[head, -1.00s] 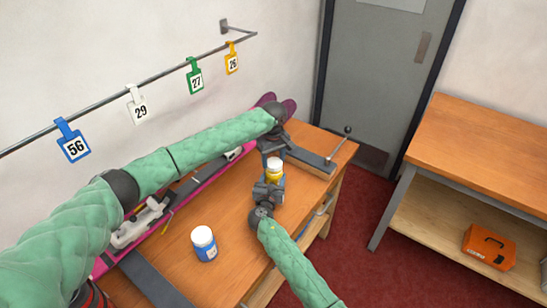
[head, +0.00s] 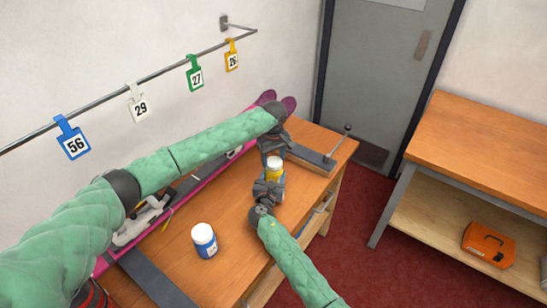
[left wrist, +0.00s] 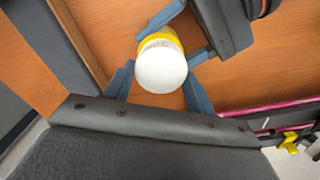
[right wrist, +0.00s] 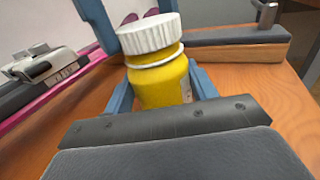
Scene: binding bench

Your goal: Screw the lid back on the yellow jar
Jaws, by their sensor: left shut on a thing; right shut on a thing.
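The yellow jar (head: 276,177) is held upright near the far right of the bench; it shows large in the right wrist view (right wrist: 160,86). My right gripper (right wrist: 163,92) is shut on its body. The white ribbed lid (right wrist: 150,34) sits over the jar's neck, with a narrow yellow band between it and a white ring below. How far the thread is engaged cannot be seen. My left gripper (left wrist: 158,88) comes from the opposite side with its fingers shut on the lid (left wrist: 161,68). In the head view the arms partly hide the jar.
A blue jar with a white lid (head: 205,241) stands nearer on the bench (head: 236,213). A pink ski (head: 186,196) lies along the wall side under my left arm. Numbered tags hang on a rail (head: 106,99). A vise bar (head: 309,154) is at the far end.

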